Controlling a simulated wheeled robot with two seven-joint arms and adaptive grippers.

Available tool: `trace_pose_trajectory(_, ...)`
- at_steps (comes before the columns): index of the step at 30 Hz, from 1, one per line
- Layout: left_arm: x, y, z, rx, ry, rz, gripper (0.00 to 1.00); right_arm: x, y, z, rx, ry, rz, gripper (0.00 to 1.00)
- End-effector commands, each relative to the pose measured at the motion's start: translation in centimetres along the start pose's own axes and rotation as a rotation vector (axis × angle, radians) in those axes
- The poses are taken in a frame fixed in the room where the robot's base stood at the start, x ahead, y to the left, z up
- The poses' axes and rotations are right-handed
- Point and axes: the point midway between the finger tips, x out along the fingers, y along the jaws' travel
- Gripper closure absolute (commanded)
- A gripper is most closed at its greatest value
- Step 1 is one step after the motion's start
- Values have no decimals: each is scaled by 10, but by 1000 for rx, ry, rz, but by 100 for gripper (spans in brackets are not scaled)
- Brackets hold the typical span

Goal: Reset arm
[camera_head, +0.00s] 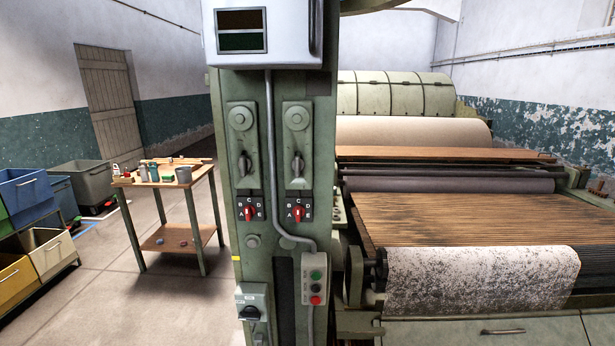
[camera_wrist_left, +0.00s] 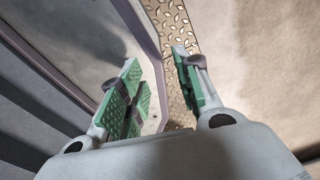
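My left gripper (camera_wrist_left: 156,56) shows only in the left wrist view. Its two fingers with green textured pads stand apart, and nothing is between them. Neither arm shows in the head view, and my right gripper is in neither view. In the head view a green machine column (camera_head: 265,150) stands in front of me. It carries two rotary selectors with red knobs, the left one (camera_head: 248,213) and the right one (camera_head: 297,214), below two lever handles. A push-button box (camera_head: 314,279) with green and red buttons hangs lower right on the column.
A wooden bench (camera_head: 168,181) with bottles and small items stands left of the column. Coloured bins (camera_head: 47,250) are racked at far left. The large roller machine with its slatted bed (camera_head: 450,220) fills the right. Open floor (camera_head: 110,290) lies left of the column.

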Motion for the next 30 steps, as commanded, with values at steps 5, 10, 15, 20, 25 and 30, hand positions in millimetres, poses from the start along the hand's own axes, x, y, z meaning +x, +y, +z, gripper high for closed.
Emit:
trace_pose_trajectory(5, 1, -3, -27, -2, 28, -3, 67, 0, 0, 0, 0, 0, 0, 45)
trace_pose_trajectory(10, 1, -5, -34, -3, 36, -5, 67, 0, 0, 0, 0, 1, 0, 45)
trace_pose_trajectory(15, 1, -5, -34, -3, 36, -5, 67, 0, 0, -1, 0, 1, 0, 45)
trace_pose_trajectory(20, 1, -5, -34, -2, 36, -5, 67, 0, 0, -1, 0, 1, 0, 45)
trace_pose_trajectory(25, 1, -5, -34, -2, 36, -5, 67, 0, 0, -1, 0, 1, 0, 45)
trace_pose_trajectory(30, 1, -5, -34, -2, 36, -5, 67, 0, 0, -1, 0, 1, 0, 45)
